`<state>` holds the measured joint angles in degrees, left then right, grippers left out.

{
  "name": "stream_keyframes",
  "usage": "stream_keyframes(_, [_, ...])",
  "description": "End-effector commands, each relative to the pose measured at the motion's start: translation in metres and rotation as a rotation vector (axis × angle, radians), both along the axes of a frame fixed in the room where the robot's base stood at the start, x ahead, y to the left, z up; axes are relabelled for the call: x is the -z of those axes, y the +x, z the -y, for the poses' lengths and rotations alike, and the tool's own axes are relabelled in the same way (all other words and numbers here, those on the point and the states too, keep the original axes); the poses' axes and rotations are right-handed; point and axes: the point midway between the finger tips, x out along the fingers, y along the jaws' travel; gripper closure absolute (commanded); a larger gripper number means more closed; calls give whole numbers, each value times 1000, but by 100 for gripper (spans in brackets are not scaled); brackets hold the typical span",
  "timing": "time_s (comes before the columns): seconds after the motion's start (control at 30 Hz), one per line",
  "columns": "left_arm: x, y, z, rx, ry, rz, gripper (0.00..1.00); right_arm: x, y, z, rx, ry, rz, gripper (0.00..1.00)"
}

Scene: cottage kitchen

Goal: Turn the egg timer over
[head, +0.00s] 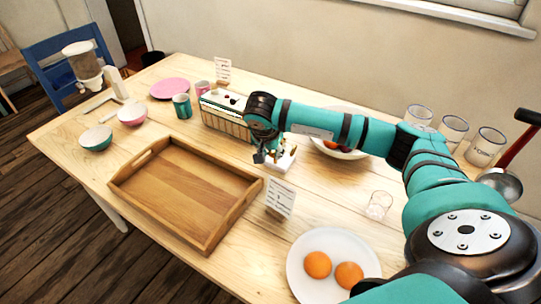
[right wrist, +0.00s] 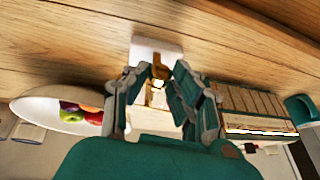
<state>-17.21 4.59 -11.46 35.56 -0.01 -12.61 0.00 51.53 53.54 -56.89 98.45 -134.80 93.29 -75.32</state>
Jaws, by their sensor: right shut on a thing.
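The egg timer (right wrist: 159,73) shows in the right wrist view as a small piece with a brown end and a pale, bright middle, between my right fingertips. My right gripper (right wrist: 160,82) is shut on it, and the fingers hide part of its sides. In the head view my right gripper (head: 270,157) points down at a small white block (head: 284,164) on the table. The timer is mostly hidden there by the gripper. I cannot tell whether the timer touches the block. My left gripper is not in view.
A wooden tray (head: 128,183) lies left of the gripper. A ribbed box (head: 224,120) stands behind it, and a fruit bowl (head: 343,151) is to the right, behind my arm. A small card (head: 281,197) stands in front. A plate of oranges (head: 303,283) and a clear glass (head: 378,206) are nearer.

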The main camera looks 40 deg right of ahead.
Motion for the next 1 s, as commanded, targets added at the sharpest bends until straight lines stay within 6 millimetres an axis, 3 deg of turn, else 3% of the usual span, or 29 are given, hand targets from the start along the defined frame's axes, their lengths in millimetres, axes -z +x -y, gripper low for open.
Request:
stream_keyframes(0.07, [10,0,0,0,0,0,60,3,-1,2,1,12,35,100])
stream_keyframes(0.4, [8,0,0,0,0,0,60,-1,-1,1,3,20,50,100])
stream_keyframes(0.43, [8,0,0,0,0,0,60,-1,-1,1,3,20,50,72])
stream_keyframes(0.57, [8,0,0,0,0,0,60,-1,-1,1,3,20,50,55])
stream_keyframes(0.87, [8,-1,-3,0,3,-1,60,-2,-1,0,1,21,49,53])
stream_keyframes(1.0, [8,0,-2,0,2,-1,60,-15,-4,-4,0,21,52,53])
